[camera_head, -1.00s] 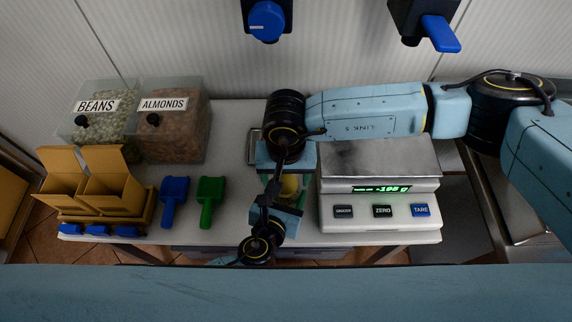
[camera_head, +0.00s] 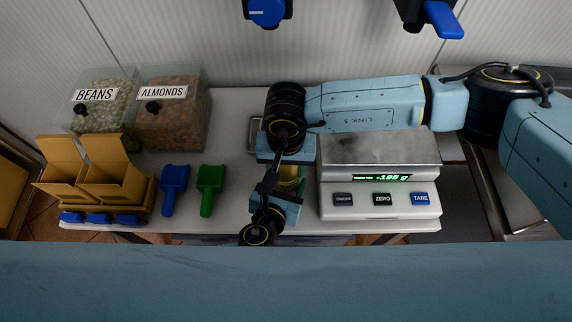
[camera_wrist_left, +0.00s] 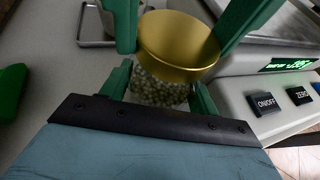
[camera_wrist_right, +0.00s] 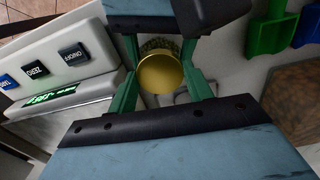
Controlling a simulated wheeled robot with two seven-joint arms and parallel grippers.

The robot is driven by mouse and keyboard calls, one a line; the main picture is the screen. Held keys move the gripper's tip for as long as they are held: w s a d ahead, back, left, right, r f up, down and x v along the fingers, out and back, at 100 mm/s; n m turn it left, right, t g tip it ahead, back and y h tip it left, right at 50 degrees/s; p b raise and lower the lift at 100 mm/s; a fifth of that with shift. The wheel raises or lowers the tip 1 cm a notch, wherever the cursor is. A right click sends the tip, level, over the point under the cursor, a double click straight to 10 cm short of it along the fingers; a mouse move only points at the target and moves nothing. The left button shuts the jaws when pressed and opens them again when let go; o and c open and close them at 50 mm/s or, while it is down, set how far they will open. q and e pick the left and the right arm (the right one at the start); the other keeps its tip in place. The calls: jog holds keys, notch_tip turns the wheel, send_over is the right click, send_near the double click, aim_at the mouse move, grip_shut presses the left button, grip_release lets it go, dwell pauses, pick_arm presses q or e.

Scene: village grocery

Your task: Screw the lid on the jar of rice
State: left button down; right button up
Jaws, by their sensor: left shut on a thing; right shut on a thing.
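The jar (camera_wrist_left: 160,92) is clear with a gold lid (camera_wrist_left: 178,42), and small greenish-beige round grains show through its wall. The lid sits on top of the jar and looks level; whether its thread has caught cannot be seen. My left gripper (camera_wrist_left: 162,88) is shut on the jar body below the lid. My right gripper (camera_wrist_right: 162,82) comes from the opposite side and is shut on the lid, one finger on each side. In the head view the jar and lid (camera_head: 290,174) are mostly hidden between my two grippers.
A scale (camera_head: 380,199) stands close to the right of the jar. A metal tray (camera_head: 254,135) lies behind it. Green (camera_head: 209,186) and blue (camera_head: 174,186) scoops, cardboard boxes (camera_head: 118,188) and bins of beans (camera_head: 97,118) and almonds (camera_head: 173,125) are to the left.

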jog(key=m, duration=0.8)
jog(key=shift+m, duration=0.4)
jog(key=m, duration=0.8)
jog(key=shift+f+m, duration=0.1)
jog(key=shift+m, duration=0.2)
jog(key=o, duration=1.2)
notch_tip(320, 180, up, 12)
jog(key=shift+r, duration=0.1)
